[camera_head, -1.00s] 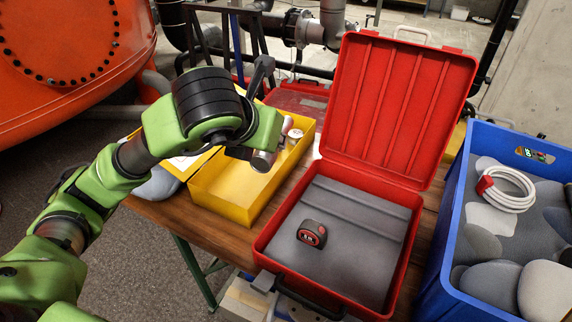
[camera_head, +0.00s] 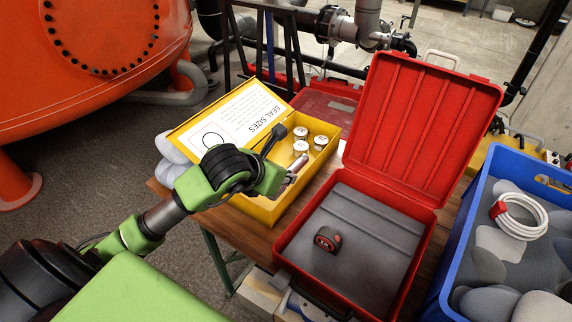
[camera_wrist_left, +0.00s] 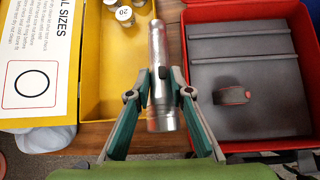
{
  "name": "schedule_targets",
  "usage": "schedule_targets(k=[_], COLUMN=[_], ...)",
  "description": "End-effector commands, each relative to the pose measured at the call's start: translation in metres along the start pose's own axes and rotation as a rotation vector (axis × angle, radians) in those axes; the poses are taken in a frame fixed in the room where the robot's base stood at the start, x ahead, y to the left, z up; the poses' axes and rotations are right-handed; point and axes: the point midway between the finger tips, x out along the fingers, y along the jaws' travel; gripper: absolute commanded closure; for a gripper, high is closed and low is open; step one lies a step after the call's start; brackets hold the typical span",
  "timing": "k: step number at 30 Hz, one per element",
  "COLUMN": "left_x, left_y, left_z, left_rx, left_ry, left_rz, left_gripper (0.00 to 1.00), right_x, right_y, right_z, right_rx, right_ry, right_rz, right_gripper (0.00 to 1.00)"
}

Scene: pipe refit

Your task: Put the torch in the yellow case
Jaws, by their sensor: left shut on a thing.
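My left gripper (camera_head: 290,178) is shut on the torch (camera_head: 297,167), a slim silver cylinder. In the left wrist view the torch (camera_wrist_left: 160,75) lies lengthwise between the fingertips (camera_wrist_left: 160,82), its wider end toward the wrist. The yellow case (camera_head: 327,148) stands open on the table. The torch appears near the case's right wall in the head view. In the wrist view it overlaps the case's edge (camera_wrist_left: 137,55) and the strip of table beside it; its height above them is unclear. My right gripper is out of view.
An open red case (camera_head: 350,262) with a tape measure (camera_head: 327,239) stands to the right.

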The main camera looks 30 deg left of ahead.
Motion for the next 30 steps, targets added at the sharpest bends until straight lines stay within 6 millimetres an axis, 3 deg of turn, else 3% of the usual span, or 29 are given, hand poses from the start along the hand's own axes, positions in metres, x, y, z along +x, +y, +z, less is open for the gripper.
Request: schedule_targets(k=[6, 14, 26, 30], left_x=[-0.001, 0.004, 0.087, 0.118], left_y=[0.034, 0.054, 0.109, 0.119], left_z=[-0.031, -0.044, -0.027, -0.038], left_rx=[-0.007, -0.008, -0.012, -0.01], left_ry=[0.008, 0.002, 0.0, 0.001], left_rz=[0.012, 0.019, 0.02, 0.018], left_gripper=[1.0, 1.0, 1.0, 1.0], right_x=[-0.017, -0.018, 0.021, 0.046], right_y=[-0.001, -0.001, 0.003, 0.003], right_z=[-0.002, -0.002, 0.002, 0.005], right_rx=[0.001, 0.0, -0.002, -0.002], right_ry=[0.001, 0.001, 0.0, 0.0], right_rz=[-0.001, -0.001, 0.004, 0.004], right_gripper=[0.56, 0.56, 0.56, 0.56])
